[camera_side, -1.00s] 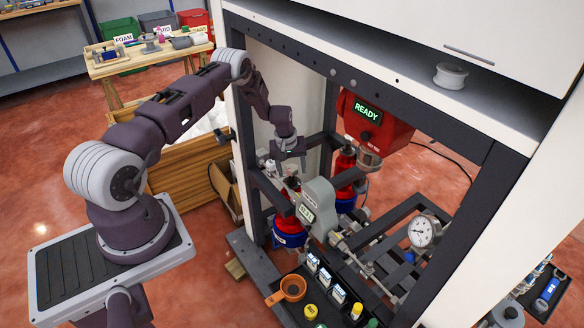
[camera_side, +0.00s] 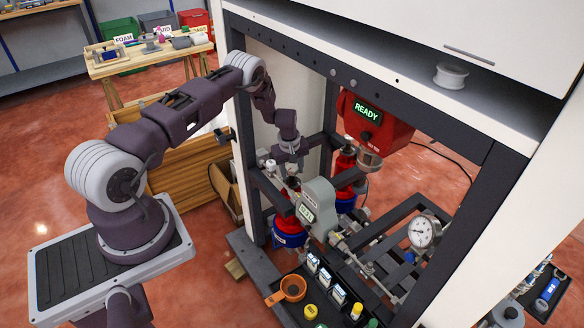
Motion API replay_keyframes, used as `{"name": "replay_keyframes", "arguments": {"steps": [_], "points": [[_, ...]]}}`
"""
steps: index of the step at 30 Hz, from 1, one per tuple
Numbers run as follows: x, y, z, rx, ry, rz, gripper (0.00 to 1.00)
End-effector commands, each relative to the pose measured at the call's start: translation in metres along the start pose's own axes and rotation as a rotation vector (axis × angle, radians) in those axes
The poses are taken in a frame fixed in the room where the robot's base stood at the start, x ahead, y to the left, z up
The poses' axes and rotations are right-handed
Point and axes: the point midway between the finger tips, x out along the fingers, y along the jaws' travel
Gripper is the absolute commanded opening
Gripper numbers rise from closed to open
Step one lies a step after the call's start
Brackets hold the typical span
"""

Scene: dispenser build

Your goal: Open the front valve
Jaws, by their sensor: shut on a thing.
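The front red cylinder (camera_side: 286,229) stands in a blue base inside the dark frame, left of the grey dispenser unit. Its front valve is at the cylinder's top and is mostly hidden by my gripper and the frame bar. My gripper (camera_side: 292,177) points down over the cylinder's top and is shut on what appears to be the front valve. The fingers are small and partly lost against the fittings, so the exact grip and the valve's turn angle cannot be told. A second red cylinder (camera_side: 345,164) stands behind to the right.
The grey unit (camera_side: 318,199) is close on the right of my gripper. Dark frame bars (camera_side: 270,190) run close by. A red machine reading READY (camera_side: 372,121) hangs behind. A pressure gauge (camera_side: 421,232) and a tray (camera_side: 275,312) with bottles and an orange cup lie front right.

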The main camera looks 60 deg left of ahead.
Motion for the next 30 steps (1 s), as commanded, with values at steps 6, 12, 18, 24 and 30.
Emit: {"name": "replay_keyframes", "arguments": {"steps": [6, 12, 18, 24, 30], "points": [[-0.0004, 0.0014, 0.0010, -0.052, 0.006, -0.008, 0.00], [-0.0003, 0.0011, 0.0003, -0.296, 0.036, -0.045, 0.00], [-0.0002, 0.0014, 0.0006, -0.316, 0.038, -0.049, 0.00], [-0.0002, 0.0013, 0.0001, -0.580, 0.072, -0.091, 0.00], [-0.0004, 0.0013, 0.0002, -0.589, 0.071, -0.091, 0.00]]}}
